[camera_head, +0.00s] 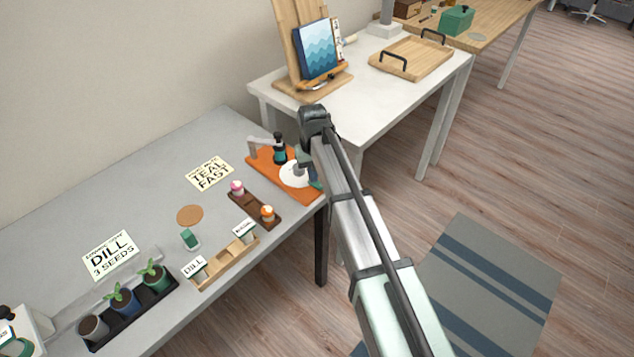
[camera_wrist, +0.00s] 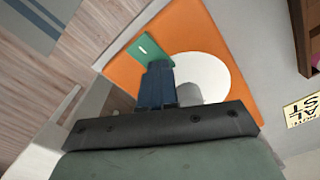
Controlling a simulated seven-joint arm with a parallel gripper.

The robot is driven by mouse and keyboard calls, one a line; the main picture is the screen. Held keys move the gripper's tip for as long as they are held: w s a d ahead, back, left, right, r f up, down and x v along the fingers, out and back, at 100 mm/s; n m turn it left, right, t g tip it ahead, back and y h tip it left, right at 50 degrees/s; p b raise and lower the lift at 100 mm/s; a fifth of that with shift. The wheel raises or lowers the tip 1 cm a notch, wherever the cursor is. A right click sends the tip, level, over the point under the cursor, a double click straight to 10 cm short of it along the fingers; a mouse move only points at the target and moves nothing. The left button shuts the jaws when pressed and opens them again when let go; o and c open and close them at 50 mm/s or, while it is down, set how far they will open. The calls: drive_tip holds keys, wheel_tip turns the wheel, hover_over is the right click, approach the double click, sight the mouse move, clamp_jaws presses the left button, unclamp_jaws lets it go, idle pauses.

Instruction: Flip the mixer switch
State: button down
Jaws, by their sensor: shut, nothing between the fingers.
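The mixer is an orange base (camera_head: 268,166) at the right end of the grey desk, with a white disc (camera_head: 293,176) on it. A dark bottle with a teal band (camera_head: 280,152) stands at its back beside a grey arm (camera_head: 262,144). In the wrist view, a green plate (camera_wrist: 146,47) with a small pale mark, possibly the switch, lies on the orange base (camera_wrist: 195,32) beside the white disc (camera_wrist: 205,75). My gripper (camera_wrist: 158,66) is shut and empty, its tips over the base close to the green plate. I cannot tell whether they touch. My arm hides part of the mixer in the head view.
A "TEAL FAST" card (camera_head: 210,173) lies left of the mixer. A brown rack (camera_head: 252,207) with pink and orange pots, a wooden label tray (camera_head: 224,263) and seedling pots (camera_head: 122,301) stand along the desk. A white table (camera_head: 362,81) with an easel stands behind.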

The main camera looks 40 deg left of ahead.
drive_tip(key=shift+r, duration=3.5)
drive_tip(key=w+d+f+m+g+h, duration=0.15)
drive_tip(key=w+d+f, duration=0.25)
drive_tip(key=d+f, duration=0.55)
drive_tip(key=w+d+f+m, duration=0.2)
drive_tip(key=w+d+f, duration=0.1)
drive_tip(key=d+f, duration=0.65)
drive_tip(key=s+d+f+m+g, duration=0.1)
drive_tip(key=d+f, duration=0.6)
drive_tip(key=d, duration=0.4)
drive_tip(key=s+d+f+m+g, duration=0.1)
drive_tip(key=d+f, duration=0.5)
drive_tip(key=d, duration=0.4)
drive_tip(key=s+d+f+m+g, duration=0.1)
drive_tip(key=s+d+f+m, duration=0.2)
drive_tip(key=s+d, duration=1)
drive_tip(key=s+d+f+m+g+y, duration=0.1)
drive_tip(key=s+d+f+m+g, duration=0.1)
drive_tip(key=s+d+f, duration=0.7)
drive_tip(key=s+d+m, duration=0.1)
drive_tip(key=s+d, duration=0.3)
drive_tip(key=s, duration=0.2)
drive_tip(key=shift+d+f, duration=0.3)
drive_tip(key=shift+f, duration=0.1)
